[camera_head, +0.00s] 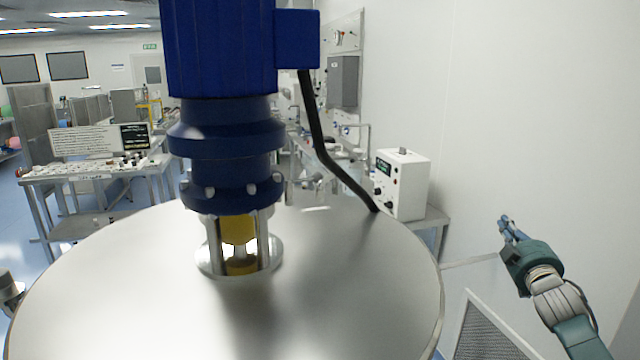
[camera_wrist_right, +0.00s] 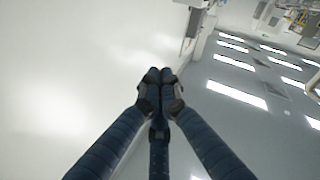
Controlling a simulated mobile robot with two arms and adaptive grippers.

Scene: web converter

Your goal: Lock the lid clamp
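A large round steel lid (camera_head: 340,290) fills the lower part of the head view, with a blue motor (camera_head: 222,50) standing upright at its middle. A small metal fitting (camera_head: 10,288) shows at the lid's left edge, cut off by the frame; I cannot tell whether it is the lid clamp. My right gripper (camera_head: 506,228) is raised to the right of the lid, apart from it, fingers pointing up. In the right wrist view its blue fingers (camera_wrist_right: 160,74) meet at the tips with nothing seen between them.
A white instrument box (camera_head: 402,184) stands on a small table behind the lid's right side. A plain wall (camera_head: 540,100) runs along the right. A black cable (camera_head: 318,140) hangs from the motor. A workbench (camera_head: 90,170) with small parts stands at the back left.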

